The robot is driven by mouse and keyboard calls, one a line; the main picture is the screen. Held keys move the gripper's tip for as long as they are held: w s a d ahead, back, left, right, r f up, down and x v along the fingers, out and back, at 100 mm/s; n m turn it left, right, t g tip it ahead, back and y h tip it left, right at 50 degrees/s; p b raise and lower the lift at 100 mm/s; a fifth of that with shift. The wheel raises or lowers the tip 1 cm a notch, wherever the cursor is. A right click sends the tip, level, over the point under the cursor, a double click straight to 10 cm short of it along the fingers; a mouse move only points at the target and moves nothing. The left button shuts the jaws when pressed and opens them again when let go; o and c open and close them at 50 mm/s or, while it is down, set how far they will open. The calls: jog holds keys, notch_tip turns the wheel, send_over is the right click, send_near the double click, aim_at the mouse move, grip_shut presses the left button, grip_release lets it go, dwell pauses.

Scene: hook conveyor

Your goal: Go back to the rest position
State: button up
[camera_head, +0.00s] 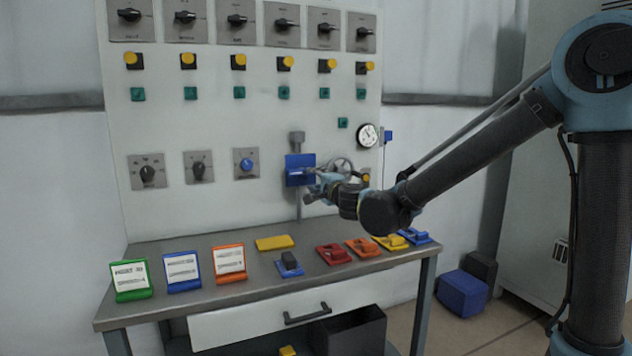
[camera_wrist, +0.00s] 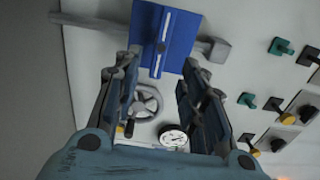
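My gripper (camera_head: 312,187) is raised in front of the control panel (camera_head: 215,120), at the end of my outstretched arm. In the wrist view my gripper (camera_wrist: 158,75) has its two fingers wide apart, with nothing held between them. A blue plate (camera_head: 297,162) on a grey pipe is just by the fingertips. The plate (camera_wrist: 165,35) shows beyond the fingertips in the wrist view; whether they touch it I cannot tell. A handwheel (camera_wrist: 146,102) and a round gauge (camera_wrist: 173,137) show between the fingers.
A grey table (camera_head: 205,280) stands below the panel. It bears green, blue and orange sign stands (camera_head: 182,271) and several coloured holders (camera_head: 334,254). A drawer (camera_head: 260,312) with a black handle is beneath. A blue box (camera_head: 462,292) lies on the floor at right.

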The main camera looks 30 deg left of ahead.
dwell(0.5)
jog(key=w+d+r+n+g+y, duration=0.1)
jog(key=w+d+r+n, duration=0.15)
jog(key=d, duration=0.35)
jog(key=w+d+r+n+g, duration=0.1)
jog(key=w+d+n, duration=0.15)
jog(key=d, duration=0.45)
jog(key=s+d+f+n+g+h, duration=0.1)
jog(key=d+f+n, duration=0.15)
jog(key=d, duration=0.45)
jog(key=d+f+n+g+h, duration=0.1)
jog(key=d+f+n+h, duration=0.15)
jog(key=d, duration=0.45)
jog(key=s+d+f+g+h, duration=0.1)
jog(key=s+d+f+h, duration=0.2)
jog(key=d, duration=1)
jog(key=s+d+f+m+g+h, duration=0.1)
jog(key=s+d+f+h, duration=0.3)
jog(key=s+d+f, duration=0.6)
jog(key=s+d+f+g+h, duration=0.3)
jog(key=s+d+f, duration=0.4)
jog(key=d+f, duration=0.4)
jog(key=d+h, duration=0.1)
jog(key=d, duration=0.3)
jog(key=shift+s+d+m, duration=0.15)
jog(key=shift+d+m, duration=0.15)
jog(key=shift+d, duration=0.1)
